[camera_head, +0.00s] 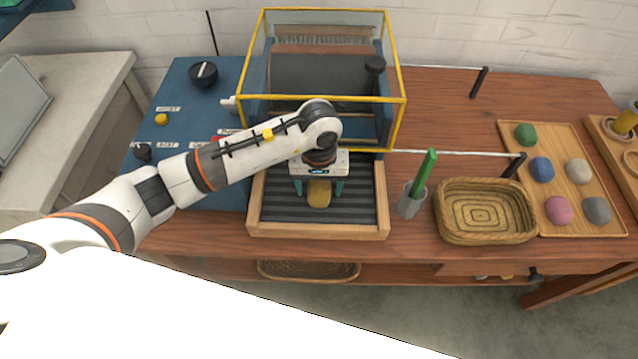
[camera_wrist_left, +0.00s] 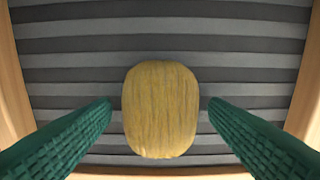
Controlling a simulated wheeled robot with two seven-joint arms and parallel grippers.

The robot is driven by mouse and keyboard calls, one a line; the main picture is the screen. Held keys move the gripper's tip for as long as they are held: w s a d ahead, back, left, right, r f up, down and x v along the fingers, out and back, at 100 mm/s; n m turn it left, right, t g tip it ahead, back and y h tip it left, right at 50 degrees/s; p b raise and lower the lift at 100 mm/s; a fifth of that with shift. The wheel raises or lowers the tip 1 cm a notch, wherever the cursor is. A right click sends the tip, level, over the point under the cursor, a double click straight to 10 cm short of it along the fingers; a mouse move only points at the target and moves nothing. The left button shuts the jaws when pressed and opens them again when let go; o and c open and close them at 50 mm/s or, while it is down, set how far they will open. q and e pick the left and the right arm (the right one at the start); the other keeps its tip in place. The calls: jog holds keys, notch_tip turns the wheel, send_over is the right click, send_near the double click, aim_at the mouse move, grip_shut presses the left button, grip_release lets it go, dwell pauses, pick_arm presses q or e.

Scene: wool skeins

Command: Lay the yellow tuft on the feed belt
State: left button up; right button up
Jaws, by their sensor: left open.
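The yellow tuft (camera_head: 319,193) lies on the dark ribbed feed belt (camera_head: 278,208) inside a wooden frame. In the left wrist view the tuft (camera_wrist_left: 160,110) rests on the grey striped belt (camera_wrist_left: 70,72). My left gripper (camera_head: 319,188) is above the belt with its green fingers on either side of the tuft. In the left wrist view the left gripper (camera_wrist_left: 160,103) is open, with a gap between each finger and the tuft. My right gripper is not in view.
A machine with a yellow-framed guard (camera_head: 400,125) stands behind the belt. To the right are a grey cup (camera_head: 410,203) with a green stick, a woven basket (camera_head: 455,228) and a wooden tray (camera_head: 555,180) with several coloured tufts. A blue panel (camera_head: 180,90) with knobs is at left.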

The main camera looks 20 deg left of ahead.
aim_at(319, 187)
pick_arm(q)
notch_tip(319, 187, up, 12)
jog(key=b, duration=0.2)
dwell(0.7)
